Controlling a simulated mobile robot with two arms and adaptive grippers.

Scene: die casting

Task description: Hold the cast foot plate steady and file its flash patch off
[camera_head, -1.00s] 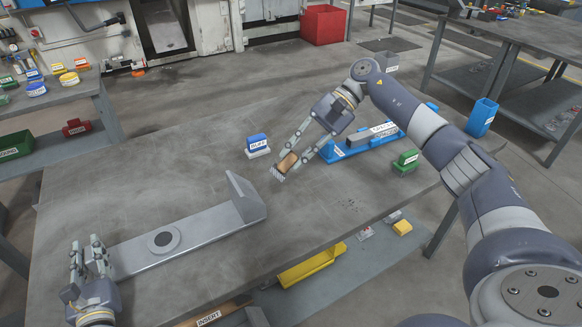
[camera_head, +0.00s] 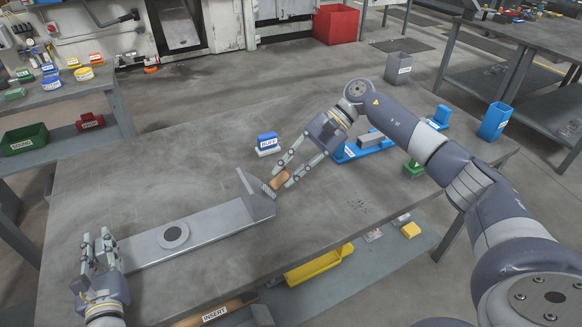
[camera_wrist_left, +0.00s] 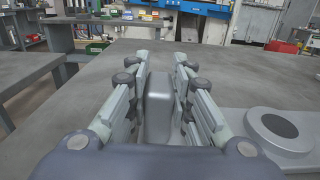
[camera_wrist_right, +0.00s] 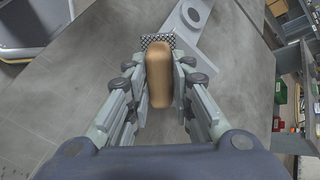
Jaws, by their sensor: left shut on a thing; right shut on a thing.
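The cast foot plate (camera_head: 205,228) is a long grey metal bar with a round boss and an upright end plate (camera_head: 256,195). It lies on the table. My left gripper (camera_head: 98,240) is shut on its left end; the left wrist view shows that grey end (camera_wrist_left: 158,105) between the fingers. My right gripper (camera_head: 284,178) is shut on the file's tan handle (camera_wrist_right: 159,75). The file's grey cross-hatched head (camera_wrist_right: 157,42) is close to the upright end plate in the head view; whether they touch I cannot tell. I cannot make out the flash patch.
A blue block labelled BUFF (camera_head: 267,142) stands on the table behind the end plate. A grey bin (camera_head: 398,68) and a blue bin (camera_head: 495,121) stand beyond. The table's front middle is clear.

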